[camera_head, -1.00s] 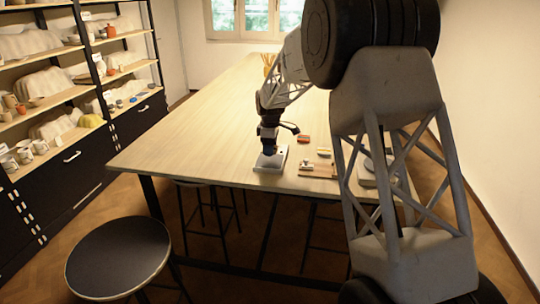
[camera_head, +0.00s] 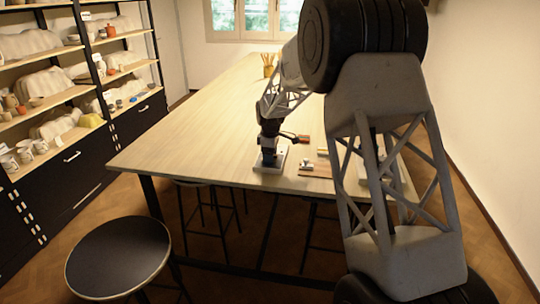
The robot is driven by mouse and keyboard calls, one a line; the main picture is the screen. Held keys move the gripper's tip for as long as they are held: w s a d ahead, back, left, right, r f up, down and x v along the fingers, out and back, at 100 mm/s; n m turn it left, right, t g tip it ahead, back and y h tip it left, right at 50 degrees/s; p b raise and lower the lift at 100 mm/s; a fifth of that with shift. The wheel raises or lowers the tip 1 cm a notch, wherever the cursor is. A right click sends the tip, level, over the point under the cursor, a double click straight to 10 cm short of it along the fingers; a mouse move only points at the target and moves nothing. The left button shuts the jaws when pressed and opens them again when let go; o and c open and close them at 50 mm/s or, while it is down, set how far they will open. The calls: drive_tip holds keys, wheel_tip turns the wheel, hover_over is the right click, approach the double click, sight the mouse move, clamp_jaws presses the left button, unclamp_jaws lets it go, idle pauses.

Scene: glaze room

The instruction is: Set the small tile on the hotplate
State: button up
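My gripper (camera_head: 269,152) points down near the front edge of the table, right over a low pale, flat-topped device (camera_head: 259,169) that looks like the hotplate. The fingertips are at or just above its top, and I cannot tell whether they touch it. A dark bluish patch shows at the fingertips. I cannot tell whether it is the small tile or part of the gripper, nor whether the fingers are open or shut. No separate small tile can be made out on the device.
Right of the device lie a wooden board (camera_head: 316,171) with small items on it and a red-brown block (camera_head: 304,139). Another pale object is partly hidden behind my arm. A pencil cup (camera_head: 268,66) stands far back. The table's left side (camera_head: 190,130) is clear. A stool (camera_head: 118,255) stands in front.

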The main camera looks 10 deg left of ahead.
drive_tip(key=o, duration=0.3)
drive_tip(key=shift+r, duration=0.2)
wheel_tip(320, 180, up, 12)
idle(0.6)
idle(0.5)
idle(0.4)
